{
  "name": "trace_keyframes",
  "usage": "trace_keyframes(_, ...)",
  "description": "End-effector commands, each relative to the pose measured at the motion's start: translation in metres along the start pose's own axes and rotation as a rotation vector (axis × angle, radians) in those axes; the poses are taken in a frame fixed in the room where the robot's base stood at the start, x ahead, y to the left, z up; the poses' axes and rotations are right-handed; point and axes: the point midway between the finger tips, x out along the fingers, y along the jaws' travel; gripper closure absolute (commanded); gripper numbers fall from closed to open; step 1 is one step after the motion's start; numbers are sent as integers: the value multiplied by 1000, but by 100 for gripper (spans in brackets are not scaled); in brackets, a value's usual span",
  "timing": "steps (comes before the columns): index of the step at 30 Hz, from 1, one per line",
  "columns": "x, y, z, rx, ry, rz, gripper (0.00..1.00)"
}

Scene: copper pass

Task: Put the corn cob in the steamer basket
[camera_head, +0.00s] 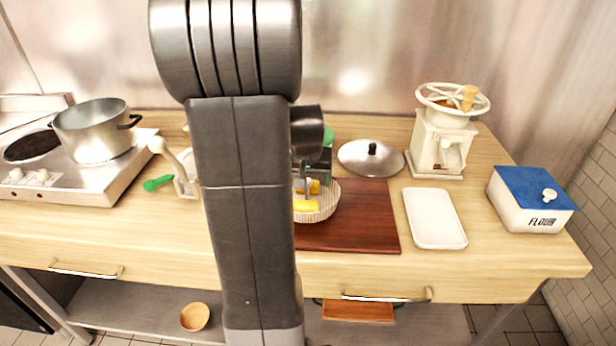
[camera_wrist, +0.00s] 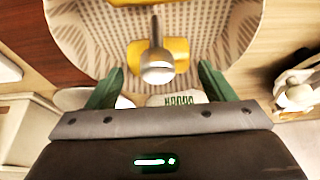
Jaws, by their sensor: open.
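The steamer basket (camera_head: 328,212) is a pale, perforated round bowl on the dark red board, and it fills the top of the wrist view (camera_wrist: 85,38). Two yellow pieces lie inside it; the nearer one (camera_head: 306,206) also shows in the wrist view (camera_wrist: 180,50) behind a metal post (camera_wrist: 157,65). I cannot tell which piece is the corn cob. My gripper (camera_wrist: 161,68) is open, its green fingers apart above the basket on either side of the post, touching neither yellow piece. In the head view my arm hides the basket's left part.
A red-brown board (camera_head: 365,225) lies under the basket. A lid (camera_head: 352,158), white tray (camera_head: 435,218), grinder (camera_head: 440,145) and blue-lidded flour box (camera_head: 530,200) stand right. A pot (camera_head: 95,135) sits on the stove at left. The counter's front right is clear.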

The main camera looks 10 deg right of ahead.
Motion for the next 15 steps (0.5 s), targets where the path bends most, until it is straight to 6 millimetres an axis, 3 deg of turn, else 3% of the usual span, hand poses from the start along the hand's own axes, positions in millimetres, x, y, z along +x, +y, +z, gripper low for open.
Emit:
trace_keyframes(5,-21,0,-2,0,5,-1,24)
trace_keyframes(15,-89,0,-2,0,6,-1,24)
